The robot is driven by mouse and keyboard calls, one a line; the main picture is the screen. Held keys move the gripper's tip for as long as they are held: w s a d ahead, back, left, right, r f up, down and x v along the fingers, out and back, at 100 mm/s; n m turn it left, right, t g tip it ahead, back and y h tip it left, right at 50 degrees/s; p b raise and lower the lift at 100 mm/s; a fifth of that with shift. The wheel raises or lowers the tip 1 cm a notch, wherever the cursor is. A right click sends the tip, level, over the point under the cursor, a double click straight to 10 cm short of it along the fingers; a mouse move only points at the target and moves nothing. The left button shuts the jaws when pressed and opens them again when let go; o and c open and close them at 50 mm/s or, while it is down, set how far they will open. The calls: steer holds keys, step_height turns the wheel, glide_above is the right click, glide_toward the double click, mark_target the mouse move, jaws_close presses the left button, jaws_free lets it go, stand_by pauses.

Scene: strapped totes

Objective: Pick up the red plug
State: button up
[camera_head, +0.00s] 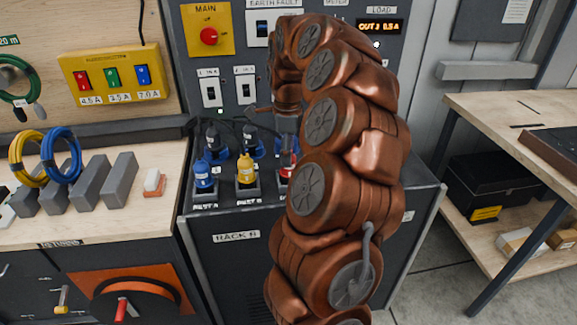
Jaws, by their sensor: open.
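The red plug (287,165) sits upright in the right socket of the front row on the rack's top. My copper arm covers its right side. A yellow plug (246,170) stands to its left, and a blue plug (204,176) stands farther left. My gripper (284,127) hangs at the arm's far end, above and behind the red plug. It is open; its fingers are small, dark and partly hidden behind the arm. I see nothing held, and cannot tell its exact gap to the plug.
Dark plugs with black cables (214,138) stand in the back row, close to the gripper. The panel behind has a yellow MAIN switch (209,36) and white switches (211,90). A left bench (120,215) holds coiled cables and grey blocks. A wooden table (500,125) stands right.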

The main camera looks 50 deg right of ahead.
mark_target(289, 169)
steer(key=shift+f+p, duration=0.3)
steer(key=shift+f, duration=1.15)
steer(key=c, duration=1.3)
